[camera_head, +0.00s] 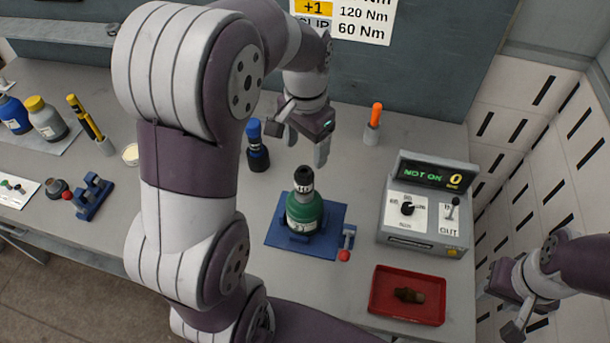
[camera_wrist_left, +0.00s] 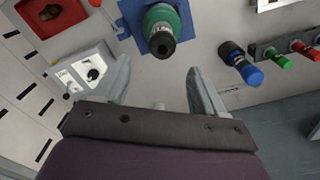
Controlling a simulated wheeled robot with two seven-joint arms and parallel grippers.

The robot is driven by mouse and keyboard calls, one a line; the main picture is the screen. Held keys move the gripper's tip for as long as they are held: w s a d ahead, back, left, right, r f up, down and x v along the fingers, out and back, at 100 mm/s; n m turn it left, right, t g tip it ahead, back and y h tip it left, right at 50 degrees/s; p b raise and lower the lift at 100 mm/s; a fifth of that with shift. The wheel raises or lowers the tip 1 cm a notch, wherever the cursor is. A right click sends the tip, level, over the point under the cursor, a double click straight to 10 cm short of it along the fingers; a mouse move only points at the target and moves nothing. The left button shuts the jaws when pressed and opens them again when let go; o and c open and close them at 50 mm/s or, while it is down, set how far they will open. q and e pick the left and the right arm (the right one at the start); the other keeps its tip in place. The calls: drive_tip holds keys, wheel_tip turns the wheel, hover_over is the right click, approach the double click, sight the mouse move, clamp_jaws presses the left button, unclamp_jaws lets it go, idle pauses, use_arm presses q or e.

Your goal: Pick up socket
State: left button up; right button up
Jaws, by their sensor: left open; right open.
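No part is labelled as a socket; the likeliest is a dark upright piece with a blue top (camera_head: 257,145) on the bench, left of my left gripper. It also shows in the left wrist view (camera_wrist_left: 240,65), right of the fingers. A green cylinder with a black top (camera_head: 304,210) stands on a blue plate (camera_head: 335,217). My left gripper (camera_head: 302,140) is open and empty, above the bench and behind the cylinder. Its spread fingers also show in the wrist view (camera_wrist_left: 156,68). My right gripper (camera_head: 507,305) is open and empty at the lower right.
A rack (camera_wrist_left: 268,52) with green and red pieces stands by the blue-topped piece. A grey display box (camera_head: 430,205) and red tray (camera_head: 408,318) with a brown part are at right. An orange-handled tool (camera_head: 375,115) stands behind. My left arm hides much of the bench.

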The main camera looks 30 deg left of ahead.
sight(304, 176)
use_arm(q)
wheel_tip(304, 176, down, 4)
drive_tip(key=shift+s+r+b, duration=0.15)
drive_tip(key=shift+b, duration=0.65)
drive_tip(key=shift+w+f+p, duration=0.2)
drive_tip(key=shift+f+p, duration=0.35)
drive_tip(key=shift+w+f+p, duration=0.15)
drive_tip(key=shift+f+p, duration=0.35)
drive_tip(key=f, duration=0.2)
drive_tip(key=f+p, duration=0.1)
drive_tip(key=f, duration=0.1)
drive_tip(key=shift+s+a, duration=0.2)
drive_tip(key=shift+f, duration=0.15)
drive_tip(key=c, duration=1.1)
use_arm(e)
drive_tip(key=shift+f, duration=0.35)
